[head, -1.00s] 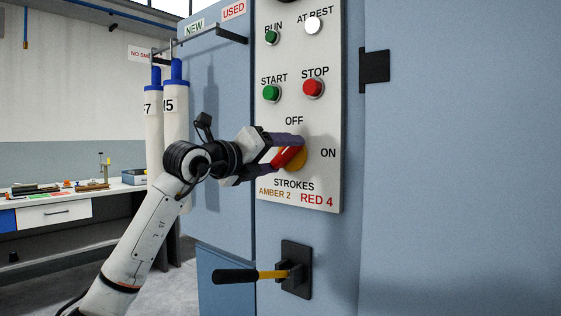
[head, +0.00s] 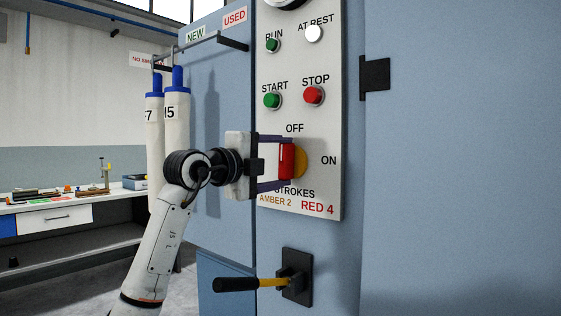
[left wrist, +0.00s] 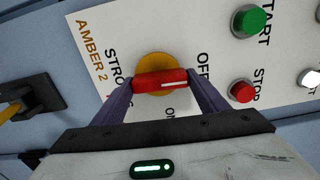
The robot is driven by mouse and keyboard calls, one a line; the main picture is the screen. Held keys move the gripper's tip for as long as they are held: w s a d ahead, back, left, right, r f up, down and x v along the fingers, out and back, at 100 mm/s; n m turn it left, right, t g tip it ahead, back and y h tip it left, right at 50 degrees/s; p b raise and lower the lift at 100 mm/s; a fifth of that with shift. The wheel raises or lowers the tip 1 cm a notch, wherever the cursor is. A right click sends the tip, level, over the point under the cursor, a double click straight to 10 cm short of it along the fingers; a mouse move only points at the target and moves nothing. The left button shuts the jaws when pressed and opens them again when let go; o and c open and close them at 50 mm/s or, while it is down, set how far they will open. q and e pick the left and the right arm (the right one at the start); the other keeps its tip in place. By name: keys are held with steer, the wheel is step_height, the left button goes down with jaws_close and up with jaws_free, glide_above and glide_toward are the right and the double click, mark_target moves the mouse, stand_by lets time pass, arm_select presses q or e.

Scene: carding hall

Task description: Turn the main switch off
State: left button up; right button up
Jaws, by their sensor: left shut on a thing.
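The main switch is a red handle (head: 287,161) on a yellow disc (head: 301,161), set in the white panel between the OFF and ON labels. In the head view the handle stands upright below OFF. In the left wrist view the red handle (left wrist: 160,82) lies across the picture, its white line at the end nearer OFF. My left gripper (head: 283,163) is shut on the handle, one finger at each end of it; both fingers show in the left wrist view (left wrist: 162,88). My right gripper is not in view.
Above the switch are the green START button (head: 272,101) and red STOP button (head: 313,95). Below is a black-and-yellow lever (head: 262,284) sticking out left. White rolls (head: 177,135) hang behind my arm. A workbench (head: 60,218) stands far left.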

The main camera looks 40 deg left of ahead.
arm_select(q)
steer(key=shift+n, duration=0.4)
steer(key=o, duration=1)
steer(key=shift+o, duration=0.2)
steer(key=s+b, duration=0.1)
steer(key=s, duration=0.9)
steer(key=shift+s+a, duration=0.2)
steer(key=shift+a, duration=0.2)
